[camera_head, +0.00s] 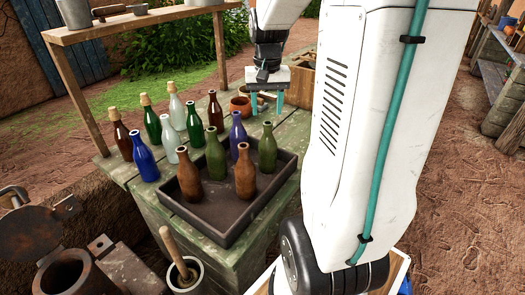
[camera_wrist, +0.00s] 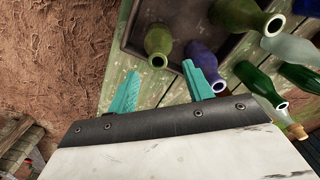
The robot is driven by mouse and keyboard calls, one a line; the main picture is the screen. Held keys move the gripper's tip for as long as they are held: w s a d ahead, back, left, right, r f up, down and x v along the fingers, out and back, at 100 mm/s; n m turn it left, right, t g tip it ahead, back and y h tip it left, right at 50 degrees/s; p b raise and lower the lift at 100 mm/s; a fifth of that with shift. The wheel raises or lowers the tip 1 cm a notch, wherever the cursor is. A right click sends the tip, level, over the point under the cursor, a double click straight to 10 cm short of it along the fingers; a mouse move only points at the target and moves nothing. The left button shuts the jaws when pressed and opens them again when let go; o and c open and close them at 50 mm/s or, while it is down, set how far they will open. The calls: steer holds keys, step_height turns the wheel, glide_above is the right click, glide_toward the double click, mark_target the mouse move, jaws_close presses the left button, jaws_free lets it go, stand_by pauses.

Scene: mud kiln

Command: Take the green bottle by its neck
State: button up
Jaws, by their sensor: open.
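Several green bottles are in view. An olive-green bottle (camera_head: 267,150) stands in the dark tray's right part, and another olive one (camera_head: 215,157) stands near its middle. A dark green bottle (camera_head: 194,130) and a corked green bottle (camera_head: 152,126) stand on the table behind the tray. My gripper (camera_head: 266,96) is open and empty, pointing down over the table's far end, beyond the tray. In the wrist view, an olive bottle (camera_wrist: 158,45) shows just beyond the gap between the fingers (camera_wrist: 160,70), apart from them. A green bottle (camera_wrist: 257,82) lies to their right.
The dark tray (camera_head: 222,232) also holds brown bottles (camera_head: 188,177) and a purple bottle (camera_head: 238,128). Blue (camera_head: 144,160), clear and brown bottles crowd the table's left. A clay pot (camera_head: 240,106) and a wooden crate (camera_head: 301,84) are near my gripper. A shelf frame (camera_head: 130,30) rises behind.

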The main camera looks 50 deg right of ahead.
mark_target(268, 123)
steer(key=f, duration=0.7)
steer(key=shift+s+d, duration=0.1)
steer(key=shift+d, duration=0.15)
jaws_close()
